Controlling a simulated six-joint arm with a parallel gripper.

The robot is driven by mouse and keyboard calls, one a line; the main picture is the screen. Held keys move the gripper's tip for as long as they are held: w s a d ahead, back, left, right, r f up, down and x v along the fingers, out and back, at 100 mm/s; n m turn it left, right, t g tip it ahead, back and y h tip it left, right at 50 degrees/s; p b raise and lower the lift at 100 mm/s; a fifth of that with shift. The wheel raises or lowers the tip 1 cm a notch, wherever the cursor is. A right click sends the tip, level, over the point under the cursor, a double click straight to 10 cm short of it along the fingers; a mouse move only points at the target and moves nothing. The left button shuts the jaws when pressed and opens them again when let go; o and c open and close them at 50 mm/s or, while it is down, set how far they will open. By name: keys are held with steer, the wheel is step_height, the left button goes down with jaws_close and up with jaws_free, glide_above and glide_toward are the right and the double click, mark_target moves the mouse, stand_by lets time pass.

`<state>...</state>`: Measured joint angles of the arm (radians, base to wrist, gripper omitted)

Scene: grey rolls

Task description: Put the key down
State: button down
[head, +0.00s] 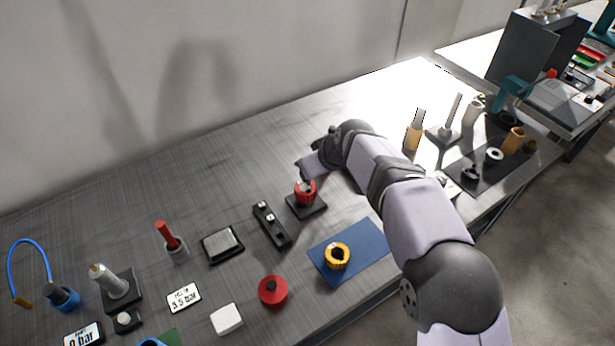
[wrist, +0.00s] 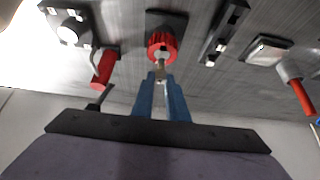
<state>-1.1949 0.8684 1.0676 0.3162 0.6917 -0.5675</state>
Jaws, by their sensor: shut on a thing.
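My gripper (wrist: 160,88) is shut on a small grey-brown metal piece, which looks like the key (wrist: 160,70). Only a short part of it shows between the blue fingertips. Its far end meets or overlaps the red ring-shaped knob (wrist: 161,44) in the wrist view; I cannot tell whether it is inserted or just in front. The red knob (head: 305,192) sits on a square black base (head: 306,209) on the table in the head view. There my gripper is just behind the knob, with its fingertips and the key not clearly visible.
A black bar with studs (head: 270,223) and a grey-topped block (head: 222,245) stand left of the knob. A blue mat (head: 365,250) with a yellow ring (head: 338,256) lies in front. A red handle (wrist: 105,68) is close beside my fingers. The table behind is bare.

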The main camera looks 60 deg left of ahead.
steer(key=shift+s+a, duration=0.1)
steer(key=shift+s, duration=0.15)
steer(key=s+r+n+g+b, duration=0.1)
steer(key=s+r+n+b, duration=0.1)
steer(key=s+r, duration=0.55)
steer(key=s+d+f+m+t, duration=0.1)
steer(key=s+d+f+m, duration=0.1)
steer(key=s+d+f, duration=0.2)
steer(key=shift+d+f, duration=0.9)
steer(key=shift+f, duration=0.7)
step_height(320, 180, down, 6)
steer(key=shift+r, duration=0.25)
steer(key=shift+f, duration=2.25)
